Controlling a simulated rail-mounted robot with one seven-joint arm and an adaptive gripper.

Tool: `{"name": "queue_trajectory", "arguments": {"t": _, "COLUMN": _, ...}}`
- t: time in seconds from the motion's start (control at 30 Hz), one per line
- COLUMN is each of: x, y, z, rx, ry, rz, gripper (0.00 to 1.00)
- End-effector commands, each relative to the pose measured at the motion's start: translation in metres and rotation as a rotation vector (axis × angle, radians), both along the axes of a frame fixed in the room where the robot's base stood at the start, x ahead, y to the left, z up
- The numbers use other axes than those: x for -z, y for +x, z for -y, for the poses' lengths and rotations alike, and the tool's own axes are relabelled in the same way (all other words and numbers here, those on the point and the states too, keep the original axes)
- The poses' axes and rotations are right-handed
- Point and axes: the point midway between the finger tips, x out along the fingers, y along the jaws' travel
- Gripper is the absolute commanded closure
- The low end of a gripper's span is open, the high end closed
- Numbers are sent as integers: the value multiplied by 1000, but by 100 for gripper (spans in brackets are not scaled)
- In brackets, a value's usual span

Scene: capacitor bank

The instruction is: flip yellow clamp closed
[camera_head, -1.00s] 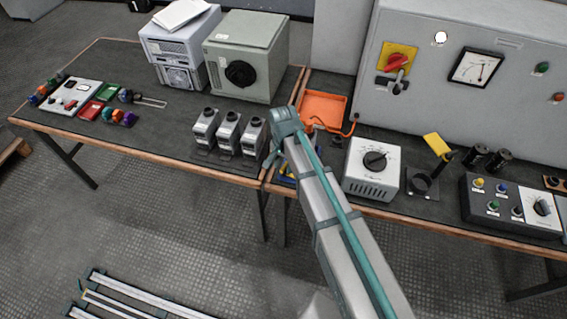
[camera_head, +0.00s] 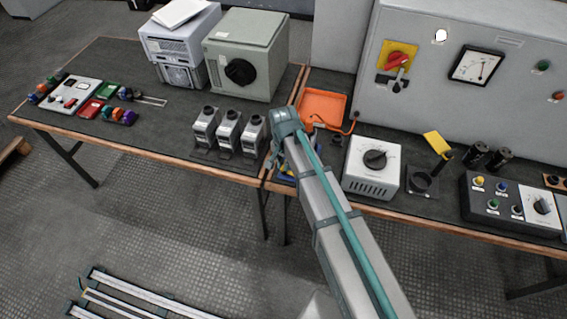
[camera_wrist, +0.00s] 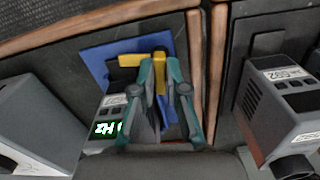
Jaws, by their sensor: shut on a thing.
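The yellow clamp (camera_wrist: 130,60) shows in the wrist view on a blue base plate (camera_wrist: 97,62) near the wooden table edge. My gripper (camera_wrist: 160,64) has its teal fingers closed around the upright yellow part of the clamp. The fingers hide the lower part of the clamp. In the head view my arm covers most of the gripper and clamp. Only a bit of blue and yellow (camera_head: 287,170) shows beside the arm at the seam between the tables.
A device with a green "Hz" display (camera_wrist: 104,130) stands beside the base. Three grey units (camera_head: 228,131) stand to the left and a white dial box (camera_head: 371,168) to the right. An orange tray (camera_head: 322,106) lies behind the arm.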

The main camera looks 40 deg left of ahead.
Motion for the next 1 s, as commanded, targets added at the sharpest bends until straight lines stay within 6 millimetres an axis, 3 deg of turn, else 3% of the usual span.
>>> {"name": "queue_trajectory", "arguments": {"t": 0.23, "x": 1, "y": 0, "z": 1, "rx": -164, "ry": 0, "rz": -1, "gripper": 100}}
{"name": "queue_trajectory", "arguments": {"t": 0.57, "x": 0, "y": 0, "z": 1, "rx": -185, "ry": 0, "rz": -1, "gripper": 100}}
{"name": "queue_trajectory", "arguments": {"t": 0.6, "x": 0, "y": 0, "z": 1, "rx": -185, "ry": 0, "rz": 0, "gripper": 81}}
{"name": "queue_trajectory", "arguments": {"t": 0.7, "x": 0, "y": 0, "z": 1, "rx": -184, "ry": 0, "rz": 0, "gripper": 64}}
{"name": "queue_trajectory", "arguments": {"t": 1.0, "x": 0, "y": 0, "z": 1, "rx": -183, "ry": 0, "rz": 0, "gripper": 62}}
